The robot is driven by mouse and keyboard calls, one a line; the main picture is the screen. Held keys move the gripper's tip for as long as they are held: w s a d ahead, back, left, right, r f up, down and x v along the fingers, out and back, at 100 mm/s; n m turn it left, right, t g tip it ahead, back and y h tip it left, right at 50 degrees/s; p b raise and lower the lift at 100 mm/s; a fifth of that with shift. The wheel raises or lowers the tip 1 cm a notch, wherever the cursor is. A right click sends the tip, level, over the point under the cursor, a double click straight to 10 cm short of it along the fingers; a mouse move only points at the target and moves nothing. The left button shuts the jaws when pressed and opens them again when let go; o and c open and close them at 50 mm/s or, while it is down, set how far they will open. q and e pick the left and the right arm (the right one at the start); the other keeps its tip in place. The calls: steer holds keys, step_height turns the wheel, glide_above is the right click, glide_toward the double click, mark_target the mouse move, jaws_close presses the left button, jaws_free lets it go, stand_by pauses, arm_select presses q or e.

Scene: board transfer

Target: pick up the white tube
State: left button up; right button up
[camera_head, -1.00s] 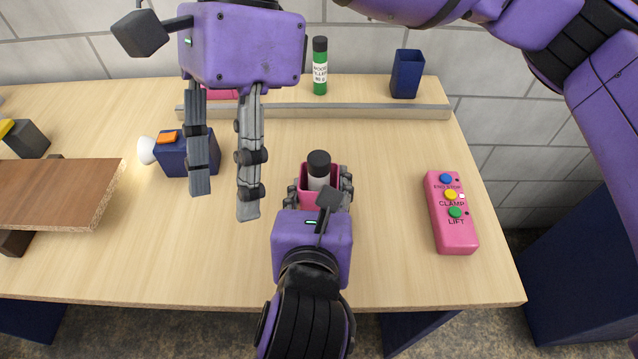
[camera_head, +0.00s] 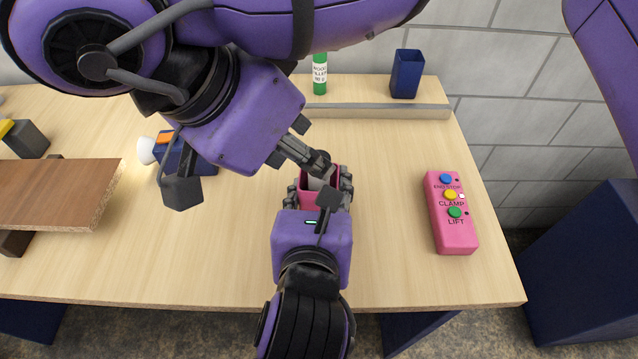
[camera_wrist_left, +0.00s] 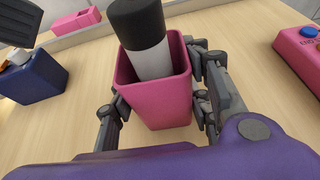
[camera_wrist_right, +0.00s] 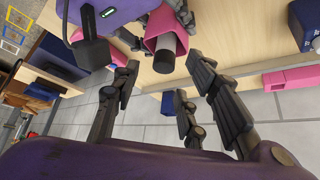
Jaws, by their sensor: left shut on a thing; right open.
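The white tube (camera_wrist_left: 152,62) with a black cap stands leaning in a pink holder (camera_wrist_left: 158,108); its lower part is hidden inside. My left gripper (camera_head: 320,190) is shut on the pink holder, its fingers on either side of it. My right gripper (camera_head: 308,152) is open and comes down at a slant from the upper left to the tube's cap. In the right wrist view the cap (camera_wrist_right: 164,60) lies ahead, between the open fingertips (camera_wrist_right: 165,80). I cannot tell whether they touch it.
A pink button box (camera_head: 452,225) is at the right. A green tube (camera_head: 319,75) and a blue cup (camera_head: 406,73) stand behind a grey rail (camera_head: 385,111). A blue block (camera_head: 202,165) and a brown board (camera_head: 60,190) are at the left.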

mark_target(314, 184)
steer(key=x, duration=0.5)
steer(key=shift+w+f, duration=0.15)
steer(key=shift+f, duration=0.2)
